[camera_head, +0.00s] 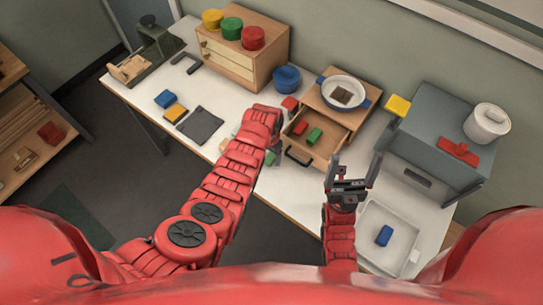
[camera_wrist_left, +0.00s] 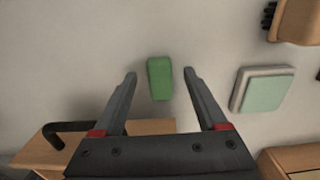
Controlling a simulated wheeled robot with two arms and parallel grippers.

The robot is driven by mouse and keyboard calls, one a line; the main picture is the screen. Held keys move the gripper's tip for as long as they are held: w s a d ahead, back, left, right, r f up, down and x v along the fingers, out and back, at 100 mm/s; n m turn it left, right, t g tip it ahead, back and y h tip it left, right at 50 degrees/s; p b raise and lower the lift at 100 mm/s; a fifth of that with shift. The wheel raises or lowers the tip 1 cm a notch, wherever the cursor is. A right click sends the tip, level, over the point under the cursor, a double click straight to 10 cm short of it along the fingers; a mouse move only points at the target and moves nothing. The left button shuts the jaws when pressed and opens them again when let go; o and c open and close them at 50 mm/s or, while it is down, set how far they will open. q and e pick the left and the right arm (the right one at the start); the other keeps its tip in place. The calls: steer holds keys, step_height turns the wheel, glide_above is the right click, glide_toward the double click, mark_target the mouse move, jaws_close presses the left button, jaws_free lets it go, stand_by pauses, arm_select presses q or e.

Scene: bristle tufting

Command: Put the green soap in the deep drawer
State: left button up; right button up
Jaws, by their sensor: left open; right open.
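A green soap (camera_wrist_left: 160,80) lies on the pale tabletop between the fingertips in the left wrist view. In the head view a bit of green (camera_head: 270,158) shows beside my left arm, just left of the drawer handle. My left gripper (camera_wrist_left: 160,73) is open above the soap, not touching it as far as I can see; in the head view my arm hides its fingers. An open wooden drawer (camera_head: 327,150) holds a red block (camera_head: 300,128) and a green block (camera_head: 314,136). My right gripper (camera_head: 355,157) is open and empty, right of the drawer.
The drawer's dark handle (camera_wrist_left: 70,128) shows near the left finger. A mint block on a white base (camera_wrist_left: 264,90) lies to the right there. A white tray (camera_head: 368,235) holds a blue block (camera_head: 384,235). A grey box (camera_head: 428,125) stands right of the drawer unit.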

arm_select(q)
steer(key=shift+f, duration=0.45)
jaws_close()
